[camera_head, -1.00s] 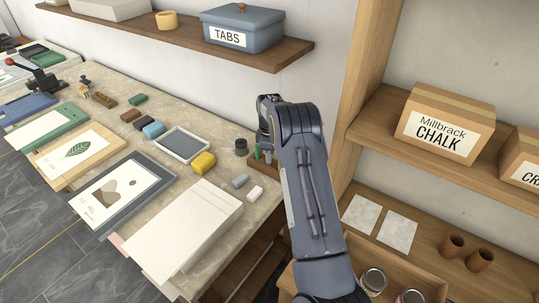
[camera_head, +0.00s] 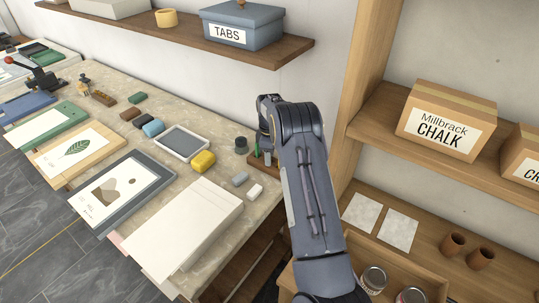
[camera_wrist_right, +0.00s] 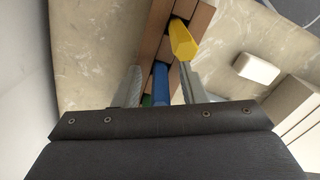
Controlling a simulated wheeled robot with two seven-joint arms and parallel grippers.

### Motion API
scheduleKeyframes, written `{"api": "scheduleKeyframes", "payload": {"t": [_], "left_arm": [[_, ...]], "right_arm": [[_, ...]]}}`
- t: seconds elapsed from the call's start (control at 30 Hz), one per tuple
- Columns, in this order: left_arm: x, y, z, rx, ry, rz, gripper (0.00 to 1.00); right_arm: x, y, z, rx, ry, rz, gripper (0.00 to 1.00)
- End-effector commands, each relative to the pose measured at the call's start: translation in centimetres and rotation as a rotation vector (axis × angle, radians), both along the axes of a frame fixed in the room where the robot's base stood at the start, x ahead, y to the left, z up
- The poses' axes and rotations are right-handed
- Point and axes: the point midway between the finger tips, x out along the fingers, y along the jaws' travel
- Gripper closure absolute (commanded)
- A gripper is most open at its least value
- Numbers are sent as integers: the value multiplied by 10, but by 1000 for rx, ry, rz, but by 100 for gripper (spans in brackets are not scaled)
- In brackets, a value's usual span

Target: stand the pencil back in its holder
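A wooden holder (camera_wrist_right: 156,32) with dark square slots fills the upper middle of the right wrist view. In the head view the holder (camera_head: 262,162) stands at the table's right end, partly hidden by my right arm. A yellow pencil (camera_wrist_right: 182,40) stands end-on toward the camera over the holder, beside the right finger. A blue pencil (camera_wrist_right: 160,84) shows between the fingers, and a green one (camera_wrist_right: 147,100) is mostly hidden. My right gripper (camera_wrist_right: 159,68) has its fingers apart, with gaps around the blue pencil. The pencils' lower ends are hidden. My left gripper is out of view.
A stack of paper (camera_head: 185,230) lies at the table's front. A shelf unit (camera_head: 362,90) stands close to my right arm.

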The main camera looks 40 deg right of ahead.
Motion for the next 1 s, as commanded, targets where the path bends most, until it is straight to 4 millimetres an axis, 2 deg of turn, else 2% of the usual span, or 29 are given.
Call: {"api": "scheduleKeyframes", "payload": {"t": [0.33, 0.7, 0.83, 1.0], "left_arm": [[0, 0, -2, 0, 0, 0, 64], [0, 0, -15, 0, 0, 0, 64], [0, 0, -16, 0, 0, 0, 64], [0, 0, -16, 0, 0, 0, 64]], "right_arm": [[1, 0, 6, -1, -2, 0, 62], [1, 0, 64, -1, -3, 0, 62], [0, 0, 75, -2, -1, 0, 62], [0, 0, 79, 0, 0, 0, 62]]}}
